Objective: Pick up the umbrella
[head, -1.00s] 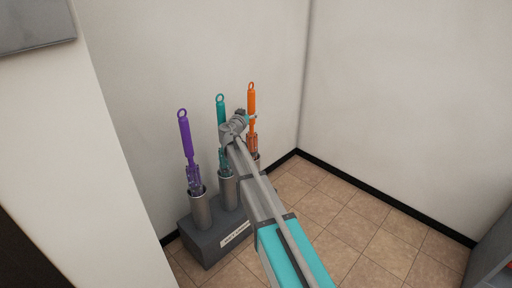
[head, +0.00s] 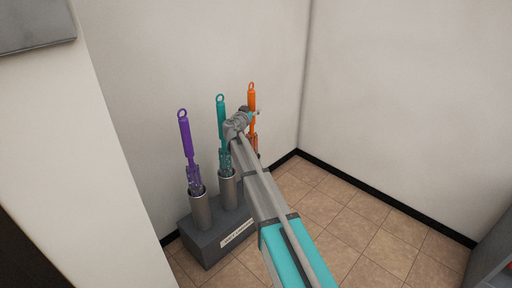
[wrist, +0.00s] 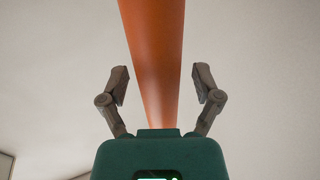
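Three umbrellas stand handle-up in a row: a purple one (head: 187,138) at left, a teal one (head: 221,120) in the middle and an orange one (head: 252,100) at right. My gripper (head: 255,113) is at the orange umbrella's shaft, just below its handle. In the wrist view the gripper (wrist: 160,85) has its two fingers apart, one on each side of an orange shaft (wrist: 155,50). Gaps show between the fingers and the shaft, so they do not appear to touch it. My arm hides the orange umbrella's lower part.
The umbrellas stand in metal cups (head: 200,211) on a dark grey base (head: 206,246) with a white label (head: 237,233). White walls meet in the corner behind. The tiled floor (head: 365,235) to the right is clear. A grey object (head: 492,255) stands at the right edge.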

